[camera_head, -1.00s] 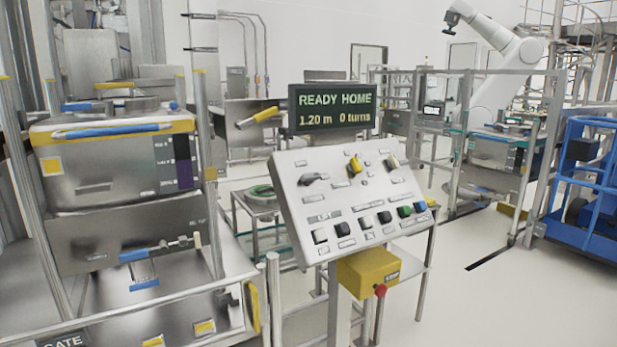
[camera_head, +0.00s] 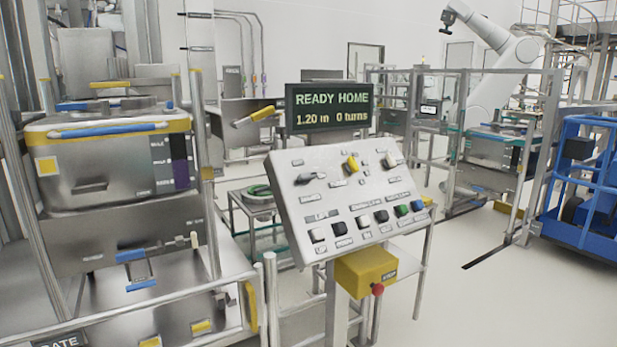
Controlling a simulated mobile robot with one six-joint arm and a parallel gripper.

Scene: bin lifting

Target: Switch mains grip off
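A tilted light-grey control panel (camera_head: 345,222) stands in the middle of the view. A dark rotary grip (camera_head: 305,178) is at its upper left, its handle slanting slightly upward to the right. A yellow rotary knob (camera_head: 350,164) and a pale knob (camera_head: 389,161) are to the right of it. Labels are too small to read, so I cannot tell which knob is the mains grip. A row of black, green and blue buttons (camera_head: 363,222) runs below. The display (camera_head: 328,108) above reads "READY HOME, 1.20 m, 0 turns". My gripper is not in view.
A yellow box with a red stop button (camera_head: 377,289) hangs below the panel. A steel bin lift with railings (camera_head: 262,290) fills the left. A large white arm (camera_head: 490,75) stands behind railings, with a blue platform (camera_head: 580,190) at right. The floor at right is mostly clear.

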